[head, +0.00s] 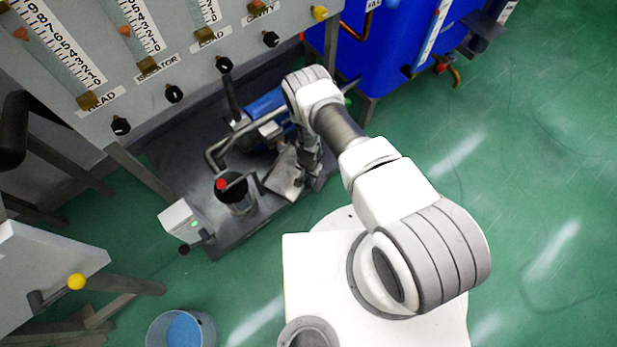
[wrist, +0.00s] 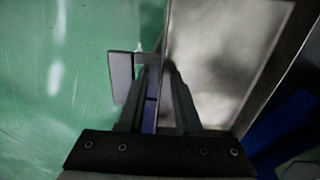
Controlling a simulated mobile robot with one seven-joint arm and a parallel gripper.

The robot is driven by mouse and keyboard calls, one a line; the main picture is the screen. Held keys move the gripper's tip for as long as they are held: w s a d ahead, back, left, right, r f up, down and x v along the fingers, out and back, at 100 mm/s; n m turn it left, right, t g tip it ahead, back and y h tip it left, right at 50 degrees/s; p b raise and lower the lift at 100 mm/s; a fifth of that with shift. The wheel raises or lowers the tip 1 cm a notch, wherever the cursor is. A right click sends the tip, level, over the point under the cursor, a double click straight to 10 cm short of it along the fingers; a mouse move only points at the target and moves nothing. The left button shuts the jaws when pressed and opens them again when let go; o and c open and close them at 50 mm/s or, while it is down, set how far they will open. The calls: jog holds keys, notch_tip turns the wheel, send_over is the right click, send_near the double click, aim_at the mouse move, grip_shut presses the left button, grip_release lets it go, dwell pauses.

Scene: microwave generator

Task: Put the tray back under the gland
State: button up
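The tray (wrist: 225,60) is a grey metal sheet or pan filling the right half of the wrist view, with a rim running nearly straight up the middle. In the head view the tray (head: 284,180) is a small grey, tilted shape beside the pump base, partly hidden by my gripper. My gripper (wrist: 161,68) has its two fingers on either side of the tray's rim, by a grey handle-like bracket (wrist: 121,78). Whether the fingers press on it is not clear. In the head view my gripper (head: 304,178) is small and dark at the tray. I cannot make out the gland.
A blue motor (head: 264,105), pipes and a red-topped cylinder (head: 238,193) crowd the dark base (head: 180,150). A gauge panel (head: 185,55) and a blue tank (head: 393,45) stand behind. A bucket (head: 181,329) is at the lower left. Green floor at right is clear.

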jog(key=w+r+n+t+y+p, duration=0.15)
jog(key=w+r, duration=0.25)
jog(key=r, duration=1.3)
jog(key=w+r+n+p, duration=0.1)
jog(key=w+r+p, duration=0.15)
jog(key=r, duration=1.55)
jog(key=w+r+n+t+y+p, duration=0.1)
jog(key=w+r, duration=0.3)
jog(key=r, duration=1.3)
jog(key=s+d+r+n+t, duration=0.15)
jog(key=s+r, duration=0.35)
jog(key=r, duration=0.5)
jog(key=s+d+r, duration=0.3)
jog(key=s+r, duration=0.2)
jog(key=r, duration=0.5)
jog(key=s+d+r+h, duration=0.1)
jog(key=s+d+r, duration=0.2)
jog(key=s, duration=0.5)
jog(key=s+d+r+n+t+h, duration=0.1)
jog(key=s+d+r, duration=0.2)
jog(key=s, duration=0.5)
jog(key=shift+s+r+n+t, duration=0.3)
jog(key=shift+s+r, duration=0.1)
jog(key=shift+r, duration=0.2)
jog(key=shift+r+h, duration=0.1)
jog(key=shift+h, duration=0.15)
